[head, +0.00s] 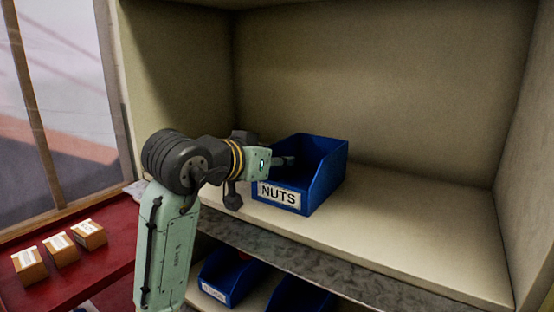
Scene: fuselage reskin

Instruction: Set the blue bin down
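The blue bin (327,173), labelled NUTS on its front, is upright at the left part of the beige shelf (420,230). It appears to rest on the shelf or hang just above it; I cannot tell which. My gripper (290,161) reaches in from the left, its end over the bin's left side and partly inside its opening. The fingers are mostly hidden by the bin and the wrist, so whether they close on the bin wall does not show. The bin's contents are hidden.
The shelf is bare to the right of the bin, up to the right side wall (530,150). Below it, a lower shelf holds blue bins (229,277). A red surface (95,267) at left carries three small labelled boxes (61,249).

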